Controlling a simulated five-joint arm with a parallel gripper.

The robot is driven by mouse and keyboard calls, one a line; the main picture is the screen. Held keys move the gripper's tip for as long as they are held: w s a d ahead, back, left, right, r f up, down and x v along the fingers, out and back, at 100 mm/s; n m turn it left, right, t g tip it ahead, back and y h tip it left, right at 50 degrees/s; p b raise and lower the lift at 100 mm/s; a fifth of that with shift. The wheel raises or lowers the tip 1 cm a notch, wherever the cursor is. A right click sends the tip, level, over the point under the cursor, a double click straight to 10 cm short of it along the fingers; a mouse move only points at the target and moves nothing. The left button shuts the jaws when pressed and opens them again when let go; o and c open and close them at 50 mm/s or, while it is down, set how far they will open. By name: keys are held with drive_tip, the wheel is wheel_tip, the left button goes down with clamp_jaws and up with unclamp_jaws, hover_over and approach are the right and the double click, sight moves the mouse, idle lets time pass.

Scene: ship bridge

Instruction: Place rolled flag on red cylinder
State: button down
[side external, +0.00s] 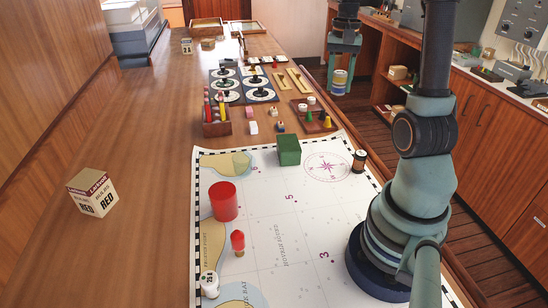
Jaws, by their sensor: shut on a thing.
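A red cylinder (224,201) stands upright on the left part of the white sea chart (262,205). Its top is bare. No rolled flag can be made out for certain in this view. A wooden box (216,128) beyond the chart holds several thin coloured sticks, too small to identify. My arm rises at the right and leaves the picture at the top. My gripper and anything in it are outside the picture.
A small red buoy-like piece (238,241) and a white piece (209,284) stand near the cylinder. A green block (288,150) and a dark spool (359,160) are on the chart's far part. A cream box (92,193) sits left on bare table.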

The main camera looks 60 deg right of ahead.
drive_tip(key=w+a+r+n, duration=0.2)
drive_tip(key=w+a+n, duration=0.2)
drive_tip(key=w+a, duration=0.25)
wheel_tip(320, 180, up, 6)
drive_tip(key=n, duration=1.4)
hover_over(222, 190)
wheel_tip(222, 190, down, 20)
drive_tip(key=shift+f, duration=0.1)
drive_tip(key=shift+s, duration=0.1)
drive_tip(key=shift+c, duration=1.9)
unclamp_jaws()
drive_tip(key=shift+f, duration=0.1)
